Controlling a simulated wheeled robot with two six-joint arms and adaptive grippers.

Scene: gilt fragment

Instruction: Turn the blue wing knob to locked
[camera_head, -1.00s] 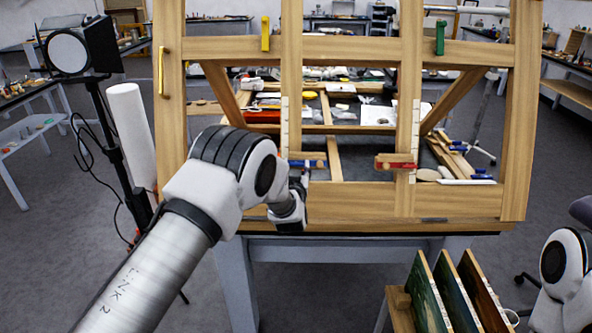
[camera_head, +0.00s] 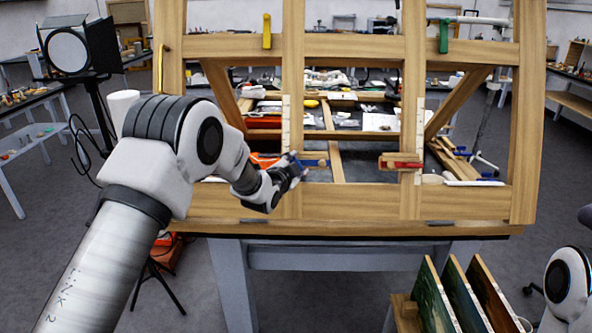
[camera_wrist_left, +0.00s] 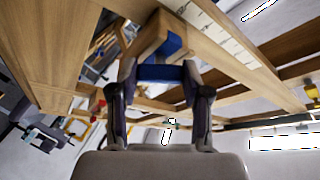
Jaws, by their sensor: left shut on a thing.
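The blue wing knob (camera_head: 316,162) sits on a wooden block on the left upright of the wooden easel frame (camera_head: 350,200). In the head view its visible wing lies roughly level, pointing right. My left gripper (camera_head: 295,168) reaches it from the lower left and covers its left part. In the left wrist view my left gripper (camera_wrist_left: 160,75) is shut on the blue wing knob (camera_wrist_left: 160,72), with a finger at each end of the blue bar. My right gripper is out of view.
A red wing knob (camera_head: 402,164) is on the right upright. A yellow wing (camera_head: 266,33) and a green wing (camera_head: 442,37) are on the upper rail. Painted panels (camera_head: 455,295) stand in a rack at lower right. A lamp (camera_head: 70,50) stands at left.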

